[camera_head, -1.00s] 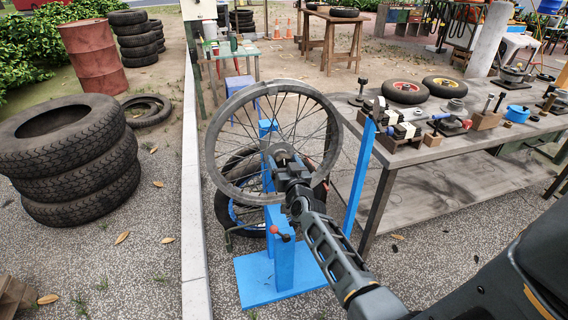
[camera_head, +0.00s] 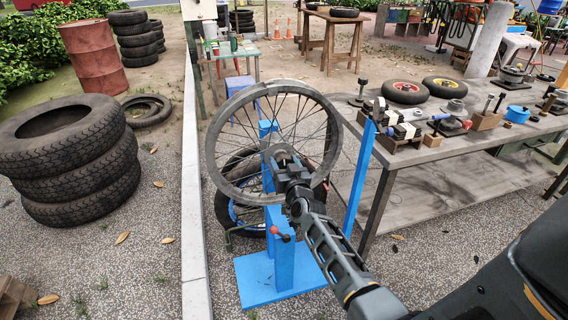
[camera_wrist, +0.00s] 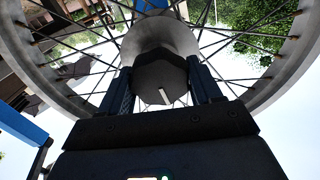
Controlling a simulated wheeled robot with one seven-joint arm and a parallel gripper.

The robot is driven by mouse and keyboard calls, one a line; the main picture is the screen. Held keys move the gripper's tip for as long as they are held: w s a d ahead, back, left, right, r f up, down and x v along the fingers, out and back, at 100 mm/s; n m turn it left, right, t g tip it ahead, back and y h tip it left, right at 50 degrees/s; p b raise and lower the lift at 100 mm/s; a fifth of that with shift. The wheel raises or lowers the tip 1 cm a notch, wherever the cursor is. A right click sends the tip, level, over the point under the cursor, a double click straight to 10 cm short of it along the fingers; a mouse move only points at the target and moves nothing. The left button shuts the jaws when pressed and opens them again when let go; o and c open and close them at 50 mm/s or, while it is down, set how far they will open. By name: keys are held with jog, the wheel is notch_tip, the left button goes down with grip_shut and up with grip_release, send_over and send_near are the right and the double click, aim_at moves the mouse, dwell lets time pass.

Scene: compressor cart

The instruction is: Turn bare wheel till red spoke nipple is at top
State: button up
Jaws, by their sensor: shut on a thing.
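The bare grey spoked wheel (camera_head: 217,135) stands upright on a blue truing stand (camera_head: 286,262) in the head view. My gripper (camera_head: 290,168) reaches its hub from the front. In the wrist view, the fingers of my gripper (camera_wrist: 163,85) are shut on both sides of the dark faceted hub end (camera_wrist: 160,72). A pale pin sticks out of the hub end. The wheel's rim (camera_wrist: 38,72) and thin spokes surround it. I cannot make out the red spoke nipple with certainty. My gripper and arm hide part of the lower right of the wheel.
A red-tipped lever (camera_head: 273,230) is on the stand's front. A dark tyre (camera_head: 222,208) is behind the wheel. A workbench (camera_head: 440,170) with tools and small wheels stands right. Stacked tyres (camera_head: 75,165) stand left, past a pale kerb (camera_head: 192,210). Gravel left of the stand is open.

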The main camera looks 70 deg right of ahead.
jog(key=shift+r+n, duration=0.15)
jog(key=shift+n, duration=0.25)
jog(key=n+p, duration=0.3)
jog(key=shift+w+r, duration=0.1)
jog(key=shift+r, duration=0.1)
jog(key=shift+w+n+p, duration=0.15)
jog(key=shift+n+p, duration=0.95)
jog(key=shift+n, duration=0.9)
jog(key=shift+a, duration=0.1)
jog(key=o, duration=1.1)
jog(key=shift+c, duration=0.2)
jog(key=o, duration=0.4)
jog(key=shift+f, duration=0.2)
jog(key=shift+s+a, duration=0.1)
jog(key=shift+s, duration=0.1)
jog(key=p+v, duration=0.2)
jog(key=v, duration=0.5)
jog(key=shift+a, duration=0.2)
